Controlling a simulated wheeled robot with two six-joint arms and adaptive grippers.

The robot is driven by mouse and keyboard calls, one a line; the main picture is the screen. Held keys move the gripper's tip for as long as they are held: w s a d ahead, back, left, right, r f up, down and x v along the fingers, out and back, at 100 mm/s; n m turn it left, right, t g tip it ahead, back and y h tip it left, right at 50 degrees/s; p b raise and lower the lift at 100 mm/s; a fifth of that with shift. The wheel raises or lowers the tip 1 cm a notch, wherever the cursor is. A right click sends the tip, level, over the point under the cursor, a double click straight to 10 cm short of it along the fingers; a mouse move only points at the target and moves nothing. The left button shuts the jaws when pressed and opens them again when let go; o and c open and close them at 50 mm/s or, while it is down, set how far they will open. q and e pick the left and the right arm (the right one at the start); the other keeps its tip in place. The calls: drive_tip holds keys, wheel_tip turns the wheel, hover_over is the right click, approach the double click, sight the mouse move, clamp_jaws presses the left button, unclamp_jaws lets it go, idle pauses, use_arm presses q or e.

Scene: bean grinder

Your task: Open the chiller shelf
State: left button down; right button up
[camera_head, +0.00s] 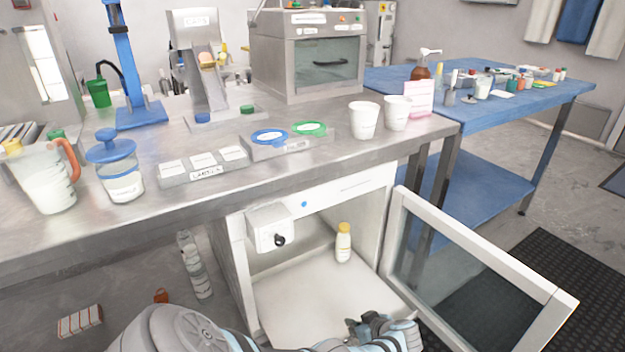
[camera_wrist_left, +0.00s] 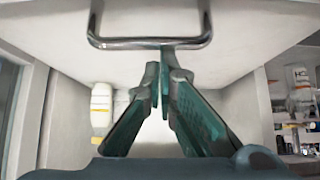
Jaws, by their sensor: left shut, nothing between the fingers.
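The white chiller (camera_head: 370,187) stands under the steel counter, its glass-paned door (camera_head: 470,262) swung open to the right. Inside is a broad white shelf surface (camera_head: 300,285). A white bottle with a yellow cap (camera_head: 343,245) stands at its back; a white bottle also shows at the left of the left wrist view (camera_wrist_left: 102,110). My left gripper (camera_head: 380,330) is at the front of the chiller, low in the head view. In the left wrist view its fingers (camera_wrist_left: 163,72) are together and empty, close to a metal bar handle (camera_wrist_left: 150,43) on a white panel; contact is unclear. My right gripper is not in view.
A white box with a black knob (camera_head: 271,228) sits at the chiller's upper left. The counter (camera_head: 300,165) overhangs it and holds cups (camera_head: 364,120), a pitcher (camera_head: 45,180) and a blue-lidded jar (camera_head: 118,170). A blue table (camera_head: 500,105) stands to the right.

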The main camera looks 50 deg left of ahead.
use_arm(q)
drive_tip(key=shift+w+d, duration=0.15)
drive_tip(key=shift+r, duration=0.2)
wheel_tip(320, 180, up, 10)
drive_tip(key=shift+f, duration=0.2)
